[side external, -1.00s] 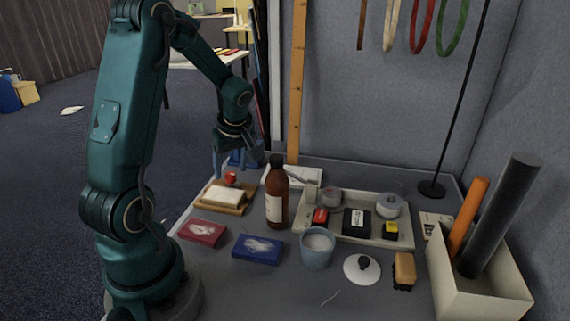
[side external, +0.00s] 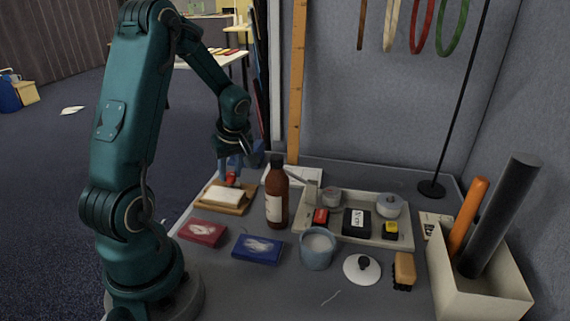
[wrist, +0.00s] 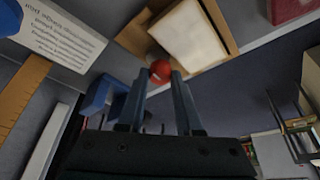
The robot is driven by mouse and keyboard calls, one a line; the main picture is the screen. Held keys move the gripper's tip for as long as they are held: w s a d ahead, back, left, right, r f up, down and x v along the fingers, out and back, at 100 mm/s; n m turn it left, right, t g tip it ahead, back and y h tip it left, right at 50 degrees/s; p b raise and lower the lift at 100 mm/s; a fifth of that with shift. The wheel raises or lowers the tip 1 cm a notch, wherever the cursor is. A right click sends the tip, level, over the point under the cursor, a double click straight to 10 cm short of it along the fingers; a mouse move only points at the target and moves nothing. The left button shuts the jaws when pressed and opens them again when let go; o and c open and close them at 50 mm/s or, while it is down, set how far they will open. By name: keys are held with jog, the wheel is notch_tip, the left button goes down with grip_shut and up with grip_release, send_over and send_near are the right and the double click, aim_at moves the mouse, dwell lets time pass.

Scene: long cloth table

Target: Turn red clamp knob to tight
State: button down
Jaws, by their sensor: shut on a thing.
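The red clamp knob (side external: 231,178) is a small round red piece at the back left of the table, behind the wooden block with the white pad. In the wrist view the red knob (wrist: 160,71) sits between the tips of my gripper (wrist: 158,78). My gripper (side external: 230,172) points down, and its blue fingers are shut on the knob. The fingers partly cover the knob in the side view. A blue body (wrist: 112,97) shows beside the fingers in the wrist view. I cannot make out any tight marking.
A wooden block with a white pad (side external: 226,197) lies just in front of the knob. A brown bottle (side external: 276,195) stands to the right. Red (side external: 202,231) and blue (side external: 258,248) boxes lie nearer the front. A printed sheet (wrist: 58,37) lies nearby.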

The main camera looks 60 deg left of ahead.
jog(key=m+t, duration=0.1)
jog(key=m, duration=0.2)
jog(key=shift+s+m+t, duration=0.1)
jog(key=shift+m+t, duration=0.2)
jog(key=shift+m, duration=0.1)
jog(key=shift+m+t+h, duration=0.3)
jog(key=shift+m, duration=0.8)
jog(key=shift+s+m+t, duration=0.1)
jog(key=shift+m+t, duration=0.2)
jog(key=shift+m, duration=0.4)
jog(key=c, duration=0.6)
grip_release()
jog(key=shift+r, duration=0.15)
jog(key=shift+v, duration=2.45)
